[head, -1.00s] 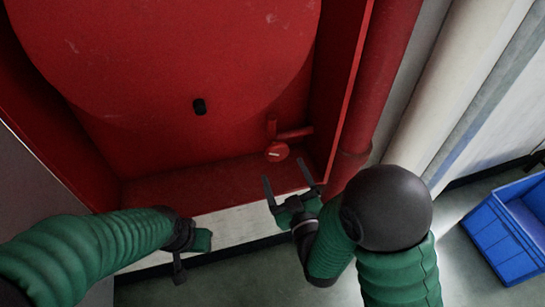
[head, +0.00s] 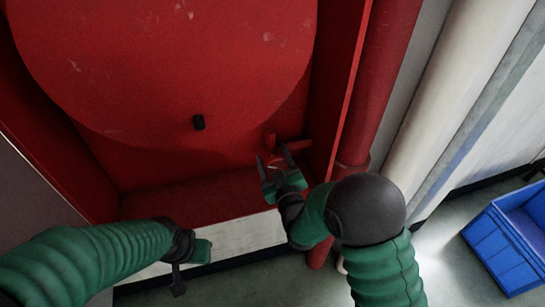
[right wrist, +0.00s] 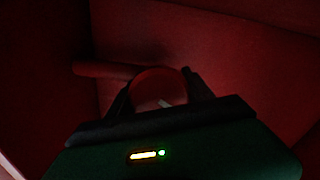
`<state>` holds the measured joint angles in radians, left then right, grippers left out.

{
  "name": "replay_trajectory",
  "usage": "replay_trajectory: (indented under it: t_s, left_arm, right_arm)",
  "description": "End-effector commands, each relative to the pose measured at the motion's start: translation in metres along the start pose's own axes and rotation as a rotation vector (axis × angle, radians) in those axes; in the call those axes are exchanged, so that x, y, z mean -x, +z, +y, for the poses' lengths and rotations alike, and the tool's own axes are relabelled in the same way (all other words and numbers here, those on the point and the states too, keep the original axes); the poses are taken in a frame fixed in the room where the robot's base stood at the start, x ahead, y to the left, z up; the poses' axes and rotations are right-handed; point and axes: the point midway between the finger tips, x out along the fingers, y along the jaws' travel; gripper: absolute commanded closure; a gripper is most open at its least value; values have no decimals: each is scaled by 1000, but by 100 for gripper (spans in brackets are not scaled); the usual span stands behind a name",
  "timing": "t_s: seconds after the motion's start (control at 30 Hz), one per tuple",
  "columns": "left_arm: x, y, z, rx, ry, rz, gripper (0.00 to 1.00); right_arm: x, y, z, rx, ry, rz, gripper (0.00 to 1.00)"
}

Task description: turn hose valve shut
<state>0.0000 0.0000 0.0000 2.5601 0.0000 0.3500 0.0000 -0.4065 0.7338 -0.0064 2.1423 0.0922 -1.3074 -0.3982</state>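The hose valve (head: 272,163) is a small round red handle low in the red cabinet, on a short red pipe stub (head: 294,146). It also shows in the right wrist view (right wrist: 160,84), with a pale mark on its face. My right gripper (head: 271,152) is open, its two dark fingers on either side of the handle. I cannot tell whether they touch it. The fingers partly hide the handle in the head view. My left gripper (head: 186,262) hangs at the lower left, away from the valve; its fingers are not clear enough to judge.
The cabinet's side wall (head: 335,80) stands close to the right of the valve. A red pipe (head: 375,80) and a pale pipe (head: 455,90) run outside. A blue crate (head: 500,250) sits on the floor.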

Motion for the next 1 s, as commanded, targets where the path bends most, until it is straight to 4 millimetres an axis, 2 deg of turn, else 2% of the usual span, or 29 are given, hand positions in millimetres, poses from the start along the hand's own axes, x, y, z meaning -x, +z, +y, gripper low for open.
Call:
replay_trajectory:
  t_s: [0.03,0.27,0.67,1.0]
  left_arm:
    - [0,0,0,0,0,0,64]
    - [0,0,0,0,0,0,64]
    - [-6,2,0,0,0,0,64]
    - [-25,6,0,0,0,0,64]
  right_arm:
    - [0,0,-1,0,-2,0,49]
    - [0,0,-1,0,-3,-1,80]
    - [1,2,-2,-70,-3,-1,80]
    - [1,4,-1,-325,-2,-1,80]
